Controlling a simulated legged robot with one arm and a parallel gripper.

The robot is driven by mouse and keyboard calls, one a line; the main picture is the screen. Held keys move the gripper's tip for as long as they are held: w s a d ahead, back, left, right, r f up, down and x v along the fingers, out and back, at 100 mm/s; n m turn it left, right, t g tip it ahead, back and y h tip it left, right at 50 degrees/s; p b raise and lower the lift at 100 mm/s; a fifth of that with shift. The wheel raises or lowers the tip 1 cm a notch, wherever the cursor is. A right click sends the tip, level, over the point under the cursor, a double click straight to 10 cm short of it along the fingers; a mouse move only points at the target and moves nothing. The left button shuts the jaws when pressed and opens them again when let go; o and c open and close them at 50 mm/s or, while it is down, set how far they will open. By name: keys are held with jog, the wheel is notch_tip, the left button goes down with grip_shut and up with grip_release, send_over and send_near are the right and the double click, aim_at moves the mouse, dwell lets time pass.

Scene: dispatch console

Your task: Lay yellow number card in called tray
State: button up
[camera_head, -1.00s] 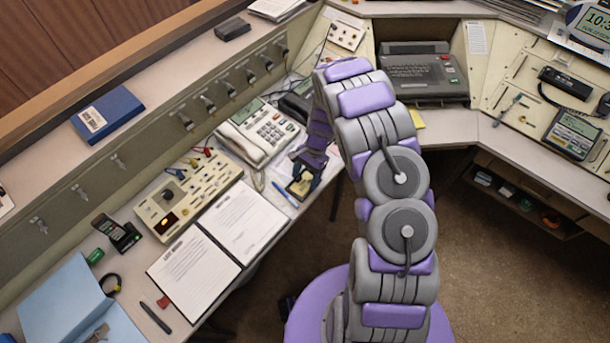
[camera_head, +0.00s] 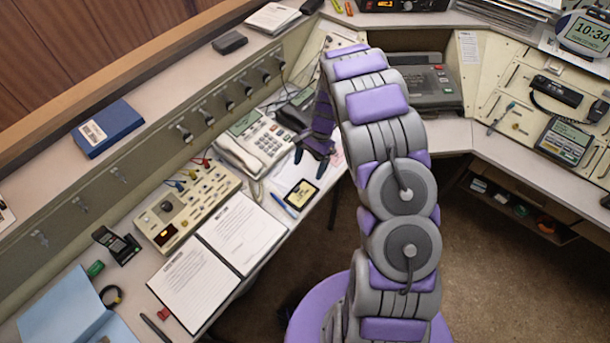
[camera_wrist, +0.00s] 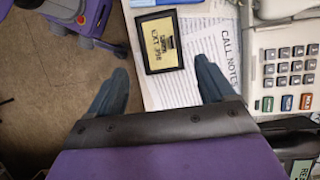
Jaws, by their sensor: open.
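A small yellow card (camera_head: 301,193) lies flat inside a shallow black frame or tray on the desk, beside the telephone. In the wrist view the card (camera_wrist: 166,48) shows dark print, seemingly "EXT" and a number, with the black tray rim (camera_wrist: 143,59) all around it. My gripper (camera_head: 309,164) is above and beyond the card in the head view, open and empty. In the wrist view its two fingers (camera_wrist: 162,78) are spread, with the card beyond their tips and apart from them. No other number card or tray can be made out.
A white telephone (camera_head: 254,143) stands left of my gripper. A blue pen (camera_head: 284,206) lies by the tray. An open log book (camera_head: 186,277) and a switch panel (camera_head: 187,205) are further left. A call notes sheet (camera_wrist: 200,92) lies under the tray.

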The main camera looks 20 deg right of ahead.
jog(key=shift+v, duration=1.7)
jog(key=s+a+r+n+h, duration=0.2)
jog(key=s+r+n, duration=0.2)
jog(key=s+r, duration=1.3)
jog(key=s+a+r+n+h, duration=0.1)
jog(key=s+r+n, duration=0.2)
jog(key=s, duration=0.7)
jog(key=s+r+n+t, duration=0.1)
jog(key=s+r+n, duration=0.2)
jog(key=s, duration=0.7)
jog(key=shift+a+r+n+h, duration=0.4)
jog(key=shift+r, duration=0.5)
